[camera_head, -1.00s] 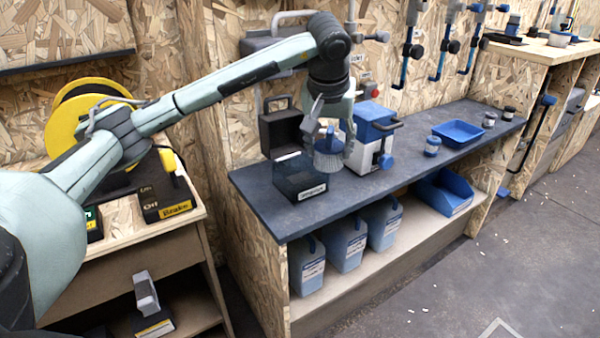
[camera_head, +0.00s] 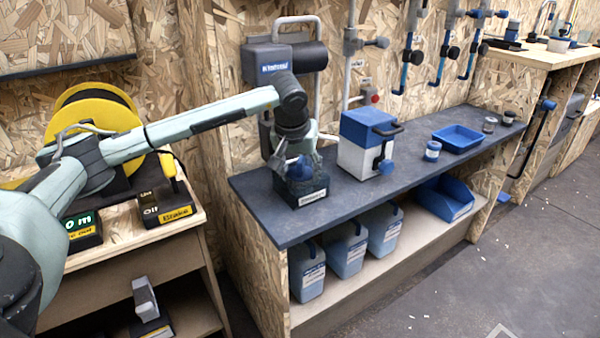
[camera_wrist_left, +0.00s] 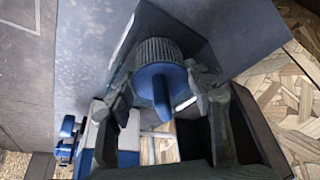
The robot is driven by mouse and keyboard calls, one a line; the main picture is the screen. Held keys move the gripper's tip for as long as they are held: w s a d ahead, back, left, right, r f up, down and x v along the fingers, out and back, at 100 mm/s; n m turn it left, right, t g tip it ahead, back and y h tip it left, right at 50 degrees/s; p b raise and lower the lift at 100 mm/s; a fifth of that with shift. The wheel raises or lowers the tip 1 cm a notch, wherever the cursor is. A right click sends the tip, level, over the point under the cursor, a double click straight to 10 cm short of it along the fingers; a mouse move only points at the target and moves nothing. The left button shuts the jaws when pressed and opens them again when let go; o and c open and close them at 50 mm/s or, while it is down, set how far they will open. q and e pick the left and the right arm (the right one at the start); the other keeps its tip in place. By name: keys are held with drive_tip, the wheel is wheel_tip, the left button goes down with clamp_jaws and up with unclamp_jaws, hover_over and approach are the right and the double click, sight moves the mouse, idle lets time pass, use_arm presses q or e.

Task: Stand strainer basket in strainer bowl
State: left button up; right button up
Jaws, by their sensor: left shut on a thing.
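The strainer basket, a grey ribbed cylinder with a blue cap and grip, shows in the left wrist view (camera_wrist_left: 160,62); only its blue part is clear in the head view (camera_head: 300,170). My left gripper (camera_head: 298,160) is shut on it, with its fingers on either side, pointing down. The strainer bowl, a dark box with a white label (camera_head: 312,197), stands on the bench directly under the gripper. The basket is at the bowl's top, its lower part hidden; I cannot tell whether it rests on the bottom. My right gripper is not in view.
On the dark bench (camera_head: 390,178), a white box with a blue top (camera_head: 362,145) stands to the right of the bowl. A small blue-and-white jar (camera_head: 432,150) and a blue tray (camera_head: 458,138) are further right. A canister (camera_head: 285,62) hangs on the wall behind.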

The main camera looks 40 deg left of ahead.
use_arm(q)
drive_tip(key=shift+f, duration=0.1)
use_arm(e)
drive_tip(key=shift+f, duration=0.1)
use_arm(q)
drive_tip(key=o, duration=1)
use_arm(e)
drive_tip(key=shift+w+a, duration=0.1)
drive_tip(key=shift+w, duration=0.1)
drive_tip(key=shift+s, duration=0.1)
use_arm(q)
drive_tip(key=shift+s+r, duration=0.1)
drive_tip(key=shift+r, duration=0.35)
drive_tip(key=v, duration=1.1)
drive_tip(key=shift+p, duration=0.35)
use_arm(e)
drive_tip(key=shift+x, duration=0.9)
use_arm(q)
drive_tip(key=shift+s+r, duration=0.1)
drive_tip(key=shift+r, duration=0.05)
